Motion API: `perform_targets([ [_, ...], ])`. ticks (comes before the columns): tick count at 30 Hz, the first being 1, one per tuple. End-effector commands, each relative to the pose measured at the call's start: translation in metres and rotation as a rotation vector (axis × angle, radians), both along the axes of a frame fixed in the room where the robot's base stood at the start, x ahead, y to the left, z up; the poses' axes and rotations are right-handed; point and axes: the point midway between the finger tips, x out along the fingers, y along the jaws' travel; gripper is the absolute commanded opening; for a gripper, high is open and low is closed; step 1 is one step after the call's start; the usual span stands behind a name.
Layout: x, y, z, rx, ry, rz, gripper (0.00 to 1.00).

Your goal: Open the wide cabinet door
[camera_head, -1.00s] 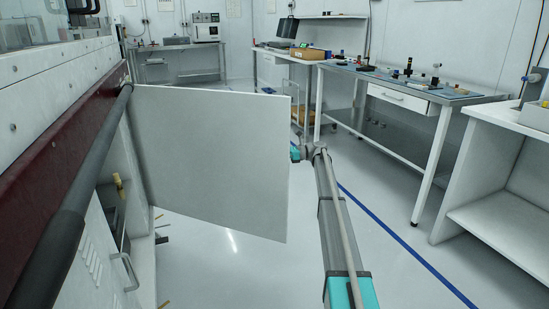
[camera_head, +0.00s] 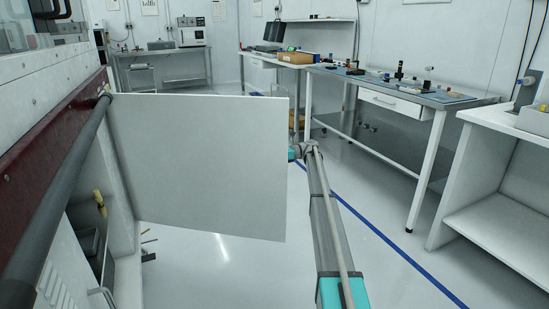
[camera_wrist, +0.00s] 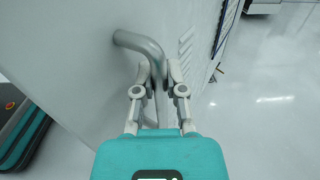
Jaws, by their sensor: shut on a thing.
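The wide cabinet door (camera_head: 200,165) is a plain pale grey panel. It stands swung far out from the cabinet (camera_head: 121,285), across the middle of the head view. Its curved grey bar handle (camera_wrist: 140,42) shows in the wrist view. My gripper (camera_wrist: 160,78) is shut on this handle, with one finger on each side of the bar. In the head view the handle and my fingers are hidden behind the door. My arm passes the door's free edge at the right. The cabinet's opening shows at the left of the door.
A dark round rail (camera_head: 62,190) runs along the cabinet front. Another handle (camera_head: 103,297) is at the lower left. A workbench (camera_head: 400,88) and a white shelf unit (camera_head: 505,165) stand on the right. Open floor (camera_head: 370,265) with a blue line lies between.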

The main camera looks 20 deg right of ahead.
Motion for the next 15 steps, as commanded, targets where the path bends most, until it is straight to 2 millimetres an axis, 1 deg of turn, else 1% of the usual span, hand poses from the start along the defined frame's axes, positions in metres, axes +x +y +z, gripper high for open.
perform_targets([
  [1, 0.003, 0.005, 0.001, 0.002, -0.001, -0.003, 0.0],
  [5, 0.002, -0.001, 0.0, 0.001, -0.001, -0.009, 0.0],
  [6, 0.001, -0.003, 0.0, 0.001, -0.001, -0.011, 0.23],
  [9, 0.0, -0.007, 0.0, 0.001, -0.001, -0.014, 0.4],
  [15, -0.001, -0.01, 0.0, 0.0, 0.0, -0.015, 0.4],
])
